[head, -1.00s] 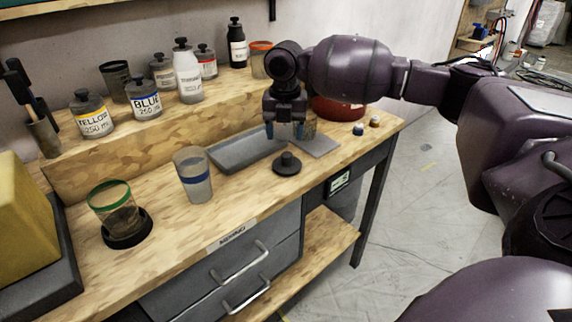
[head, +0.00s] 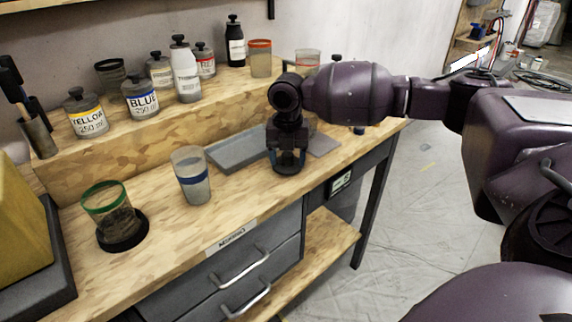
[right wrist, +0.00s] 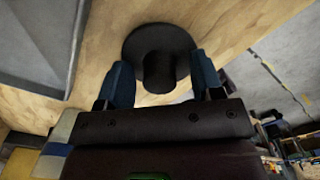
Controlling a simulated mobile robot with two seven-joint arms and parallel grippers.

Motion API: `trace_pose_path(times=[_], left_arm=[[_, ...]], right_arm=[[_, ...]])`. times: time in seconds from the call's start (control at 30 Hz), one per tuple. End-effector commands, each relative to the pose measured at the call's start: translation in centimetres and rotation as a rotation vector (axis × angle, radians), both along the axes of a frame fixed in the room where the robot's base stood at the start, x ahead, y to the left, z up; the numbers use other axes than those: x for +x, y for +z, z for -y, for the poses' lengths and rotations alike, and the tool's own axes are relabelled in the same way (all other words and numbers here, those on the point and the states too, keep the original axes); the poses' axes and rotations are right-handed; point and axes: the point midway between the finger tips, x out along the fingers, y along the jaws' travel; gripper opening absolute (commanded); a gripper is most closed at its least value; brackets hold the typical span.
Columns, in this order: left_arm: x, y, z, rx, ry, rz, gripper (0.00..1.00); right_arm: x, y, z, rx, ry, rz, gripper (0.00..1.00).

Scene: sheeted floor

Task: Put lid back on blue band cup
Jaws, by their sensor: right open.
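The blue band cup (head: 192,176) stands upright and uncovered on the bench top, left of my right gripper. A round black lid with a knob (right wrist: 158,48) lies on the wood in the right wrist view. My right gripper (head: 287,160) points down over the lid, which it mostly hides in the head view. In the right wrist view its two blue fingertips (right wrist: 160,80) are apart, one on each side of the knob. I cannot tell whether they touch it. My left gripper is not in view.
A green-band cup (head: 106,205) stands on a black round base at the left. A grey tray (head: 238,150) lies behind the blue band cup. Labelled bottles, including one marked BLUE (head: 141,100), stand on the raised shelf. Bare wood lies between cup and lid.

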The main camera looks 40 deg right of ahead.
Motion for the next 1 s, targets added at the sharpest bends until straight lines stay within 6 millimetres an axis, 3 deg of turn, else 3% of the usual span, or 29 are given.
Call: trace_pose_path(times=[0.33, 0.67, 1.0], left_arm=[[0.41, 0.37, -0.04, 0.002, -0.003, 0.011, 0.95], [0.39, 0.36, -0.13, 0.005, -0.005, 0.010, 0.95], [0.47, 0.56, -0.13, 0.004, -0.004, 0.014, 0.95]], right_arm=[[0.05, -0.02, -0.01, 0.000, 0.000, 0.003, 0.61], [0.05, -0.01, -0.01, 0.000, 0.000, 0.003, 0.10], [0.07, 0.55, -0.02, 0.000, 0.000, 0.004, 0.08]])
